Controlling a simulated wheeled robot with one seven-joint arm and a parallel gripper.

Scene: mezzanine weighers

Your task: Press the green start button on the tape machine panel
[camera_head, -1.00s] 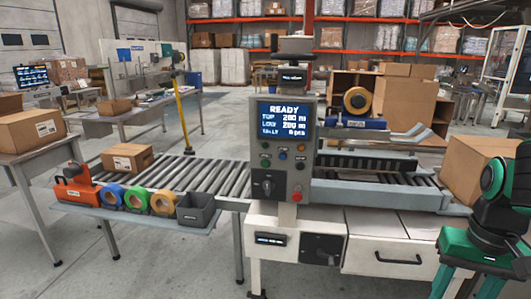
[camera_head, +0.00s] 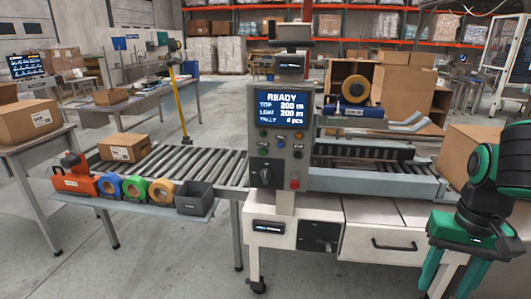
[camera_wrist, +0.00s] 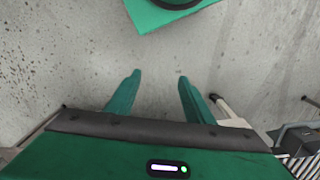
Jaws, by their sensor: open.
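The grey tape machine panel (camera_head: 255,160) stands upright at the centre of the head view. Its blue screen (camera_head: 282,108) reads READY. Small coloured buttons sit in rows under the screen. A small greenish button (camera_head: 263,152) is at the left of the lower row; its label is too small to read. A black knob (camera_head: 265,174) and a red button (camera_head: 294,183) are lower down. My gripper (camera_head: 450,279) is to the right of the panel, low, pointing down and well apart from it. In the wrist view its two green fingers (camera_wrist: 158,76) are spread and empty over the floor.
A grey bin (camera_head: 195,198) and several tape rolls sit on a shelf left of the machine. A box (camera_head: 125,147) lies on the roller conveyor (camera_head: 205,163). A big carton (camera_head: 465,150) is behind my arm. The white drawer cabinet (camera_head: 385,225) stands below the panel.

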